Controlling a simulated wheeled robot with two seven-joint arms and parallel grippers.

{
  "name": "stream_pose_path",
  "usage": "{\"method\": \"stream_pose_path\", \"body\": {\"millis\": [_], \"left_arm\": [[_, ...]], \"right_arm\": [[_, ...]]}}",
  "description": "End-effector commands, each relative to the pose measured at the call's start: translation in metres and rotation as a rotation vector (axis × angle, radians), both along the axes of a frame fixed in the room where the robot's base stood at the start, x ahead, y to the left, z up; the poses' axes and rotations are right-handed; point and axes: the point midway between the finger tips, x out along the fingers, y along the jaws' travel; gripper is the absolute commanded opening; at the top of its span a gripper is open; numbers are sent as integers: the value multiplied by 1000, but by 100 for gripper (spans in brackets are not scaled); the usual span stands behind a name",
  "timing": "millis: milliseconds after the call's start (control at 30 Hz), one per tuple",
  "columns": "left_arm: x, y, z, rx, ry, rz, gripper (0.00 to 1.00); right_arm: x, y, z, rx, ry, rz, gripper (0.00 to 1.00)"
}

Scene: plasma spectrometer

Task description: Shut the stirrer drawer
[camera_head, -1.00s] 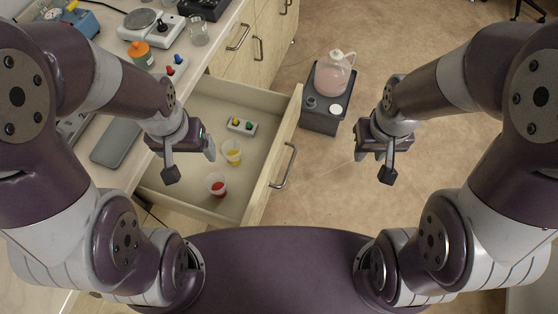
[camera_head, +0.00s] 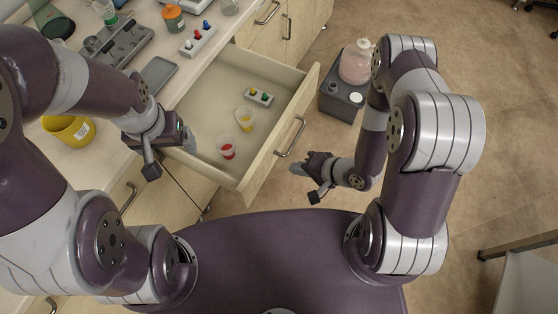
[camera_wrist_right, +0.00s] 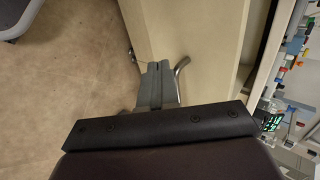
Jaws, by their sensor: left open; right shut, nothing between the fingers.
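The stirrer drawer (camera_head: 215,95) stands open in the head view, pulled out from the bench. Its wooden front carries a metal bar handle (camera_head: 290,137), and both ends of a handle (camera_wrist_right: 182,66) show beside my fingers in the right wrist view. My right gripper (camera_head: 297,169) is shut and empty, just outside the drawer front near the handle. In the right wrist view its closed fingers (camera_wrist_right: 159,68) point at the drawer front (camera_wrist_right: 205,40) and hide the handle's middle; I cannot tell whether they touch. My left gripper (camera_head: 188,141) is open over the drawer's near left corner.
Inside the drawer are a cup with red contents (camera_head: 227,148), a cup with yellow contents (camera_head: 245,118) and a small rack (camera_head: 259,97). A dark box (camera_head: 342,99) bearing a pink jug (camera_head: 357,62) stands on the floor beyond the drawer. A yellow container (camera_head: 69,129) is at left.

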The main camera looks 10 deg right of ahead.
Motion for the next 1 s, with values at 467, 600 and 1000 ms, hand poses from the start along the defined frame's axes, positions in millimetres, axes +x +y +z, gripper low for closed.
{"method": "stream_pose_path", "body": {"millis": [467,600,1000], "left_arm": [[0,0,8,0,0,0,87],[0,0,8,0,0,0,87],[0,0,6,0,0,0,87]], "right_arm": [[33,49,-17,-2,-1,2,0],[34,49,-18,-2,-1,0,0],[39,57,-18,-3,-2,3,0]]}}
